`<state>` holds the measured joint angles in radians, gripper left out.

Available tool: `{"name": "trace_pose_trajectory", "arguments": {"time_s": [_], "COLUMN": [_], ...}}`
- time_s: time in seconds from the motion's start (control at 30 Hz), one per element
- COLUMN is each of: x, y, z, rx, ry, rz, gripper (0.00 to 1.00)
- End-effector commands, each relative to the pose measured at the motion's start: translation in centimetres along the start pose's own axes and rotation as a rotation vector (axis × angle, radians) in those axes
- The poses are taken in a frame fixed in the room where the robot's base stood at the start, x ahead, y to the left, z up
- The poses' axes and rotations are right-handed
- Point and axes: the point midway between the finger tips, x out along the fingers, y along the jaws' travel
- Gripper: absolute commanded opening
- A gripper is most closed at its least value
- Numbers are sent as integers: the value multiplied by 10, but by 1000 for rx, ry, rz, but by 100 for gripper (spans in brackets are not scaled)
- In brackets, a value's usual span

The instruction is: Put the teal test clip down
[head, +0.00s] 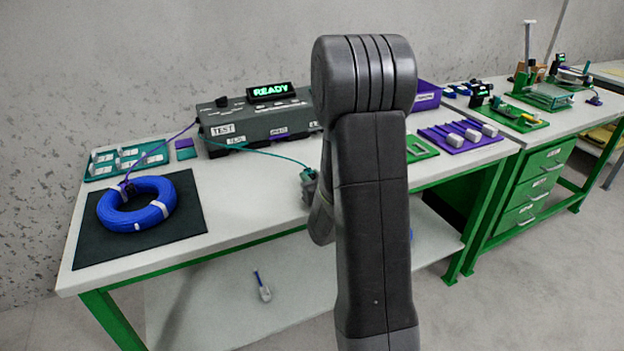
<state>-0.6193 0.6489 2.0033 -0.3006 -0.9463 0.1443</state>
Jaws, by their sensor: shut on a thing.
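My gripper (309,184) shows small above the white bench top, left of my own arm, which covers part of it. It is shut on the teal test clip (306,171), of which only a little teal shows at the jaws. A teal lead (262,152) runs from the left end of the grey tester (262,121) to the clip. The tester's display reads READY. A purple lead (168,143) runs from the tester to the blue cable coil (137,206), where a dark clip (126,187) sits at the coil's upper edge. The height of the gripper above the bench is hard to tell.
The coil lies on a dark mat (184,222). A teal tray (104,174) with white pieces lies behind it. A green frame (421,148) and a purple tray (472,137) with grey blocks lie right of my arm. Bare bench (250,190) lies between mat and gripper.

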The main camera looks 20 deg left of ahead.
Motion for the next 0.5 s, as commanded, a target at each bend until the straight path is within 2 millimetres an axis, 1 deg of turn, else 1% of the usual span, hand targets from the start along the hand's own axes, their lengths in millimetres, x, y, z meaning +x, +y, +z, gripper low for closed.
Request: {"name": "trace_pose_trajectory", "arguments": {"time_s": [0.2, 0.37, 0.4, 0.47, 0.5], "x": [0, 1, 0, 0, 0], "y": [0, 0, 0, 0, 0], "z": [0, 4, 2, 2, 2], "rx": [0, 0, 0, 0, 0], "ry": [1, 1, 1, 1, 1], "rz": [0, 0, 0, 0, 0], "gripper": [0, 0, 31, 43, 45]}}
